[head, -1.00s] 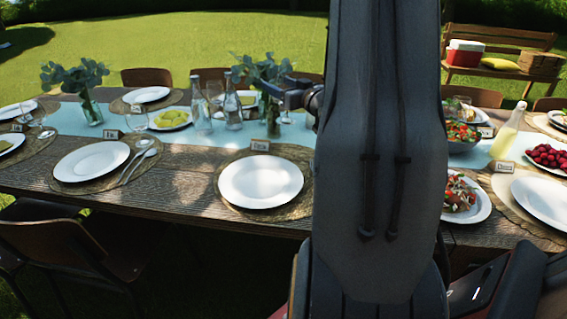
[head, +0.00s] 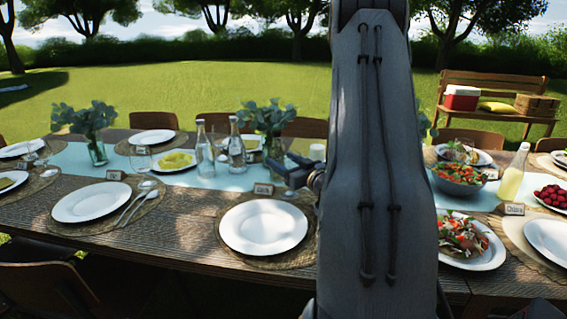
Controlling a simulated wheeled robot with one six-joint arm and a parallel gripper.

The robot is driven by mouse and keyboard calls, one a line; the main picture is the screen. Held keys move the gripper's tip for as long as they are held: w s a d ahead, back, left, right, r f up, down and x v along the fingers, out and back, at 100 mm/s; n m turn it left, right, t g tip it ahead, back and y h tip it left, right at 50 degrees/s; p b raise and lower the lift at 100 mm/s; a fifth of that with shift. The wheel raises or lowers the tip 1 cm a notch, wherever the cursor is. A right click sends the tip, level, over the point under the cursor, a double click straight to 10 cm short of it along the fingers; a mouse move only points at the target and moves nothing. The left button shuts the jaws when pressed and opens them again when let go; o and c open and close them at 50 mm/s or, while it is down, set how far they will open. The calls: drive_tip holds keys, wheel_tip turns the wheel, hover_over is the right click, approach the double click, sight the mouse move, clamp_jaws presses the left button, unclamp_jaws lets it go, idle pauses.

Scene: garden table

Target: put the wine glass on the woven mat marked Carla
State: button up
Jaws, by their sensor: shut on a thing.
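My gripper (head: 283,172) is shut, above the table just behind the middle place setting. It is on a clear thing, seemingly the wine glass (head: 275,149), whose outline is faint against the vase and runner behind. The round woven mat (head: 308,250) below bears a white plate (head: 263,228). A small name card (head: 264,188) stands at the mat's back edge; its writing is small but looks like Carla. My gripper is over the back right of this mat, apart from the plate. My arm hides the table to the right.
Bottles (head: 236,145) and a eucalyptus vase (head: 272,122) stand behind the mat. A left setting has a plate (head: 93,202), cutlery and card (head: 116,175). On the right are a salad bowl (head: 459,180), salad plate (head: 464,240), yellow bottle (head: 515,172) and another card (head: 515,209).

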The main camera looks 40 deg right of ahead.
drive_tip(key=shift+f, duration=0.15)
drive_tip(key=o, duration=1.5)
drive_tip(key=shift+c, duration=0.2)
drive_tip(key=s, duration=1.2)
drive_tip(key=shift+a, duration=0.45)
